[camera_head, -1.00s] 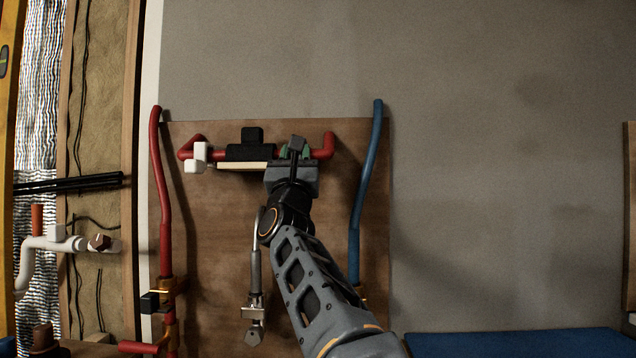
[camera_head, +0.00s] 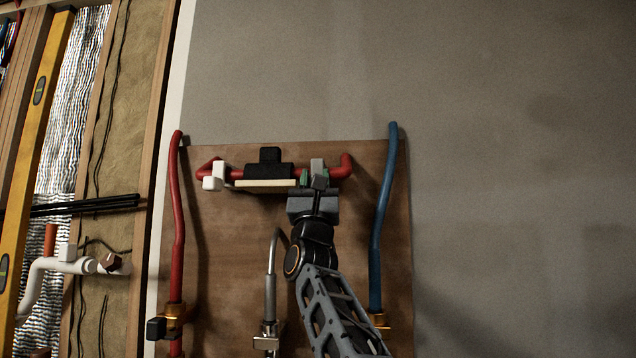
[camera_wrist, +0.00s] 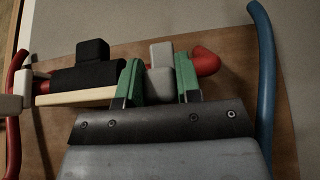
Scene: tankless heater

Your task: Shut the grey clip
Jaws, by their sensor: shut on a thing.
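The grey clip (camera_head: 317,167) sits on the right part of the red horizontal pipe (camera_head: 342,170), near its bend. In the wrist view the grey clip (camera_wrist: 161,55) stands between the two green fingertips of my gripper (camera_wrist: 160,72). My gripper (camera_head: 315,180) also shows in the head view, reaching up from below, shut on the grey clip. The fingers hide the clip's sides, and I cannot tell whether its latch is closed.
Left of the grey clip are a black clip (camera_head: 268,165), a pale strip (camera_head: 265,183) and a white clip (camera_head: 213,181). A red pipe (camera_head: 178,230) and a blue pipe (camera_head: 383,220) rise on either side of the brown board (camera_head: 230,235). The wall at right is bare.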

